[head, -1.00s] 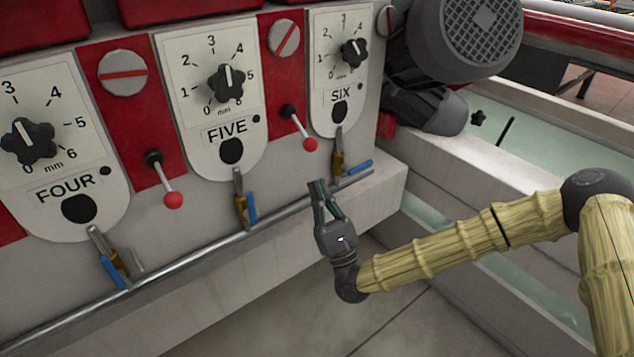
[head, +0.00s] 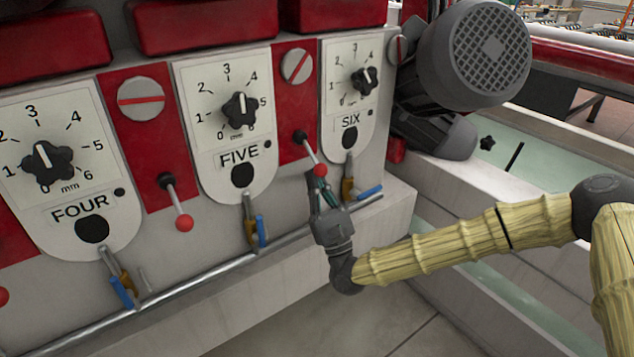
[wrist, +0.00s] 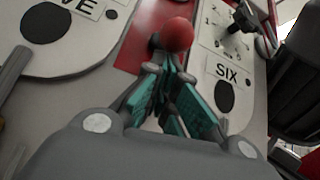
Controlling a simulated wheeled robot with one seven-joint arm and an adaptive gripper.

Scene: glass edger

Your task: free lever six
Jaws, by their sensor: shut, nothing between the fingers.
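In the wrist view the red knob (wrist: 177,35) is just beyond the teal-padded fingers of my gripper (wrist: 170,75). I cannot tell whether they touch it. The SIX label (wrist: 227,72) shows to the right there.
A similar red-knobbed lever (head: 184,223) sits between the FOUR and FIVE panels. A metal pipe (head: 190,290) with blue-handled valves (head: 260,230) runs below the panels; one blue handle (head: 369,192) is close right of my gripper. A grey motor (head: 475,55) stands at upper right.

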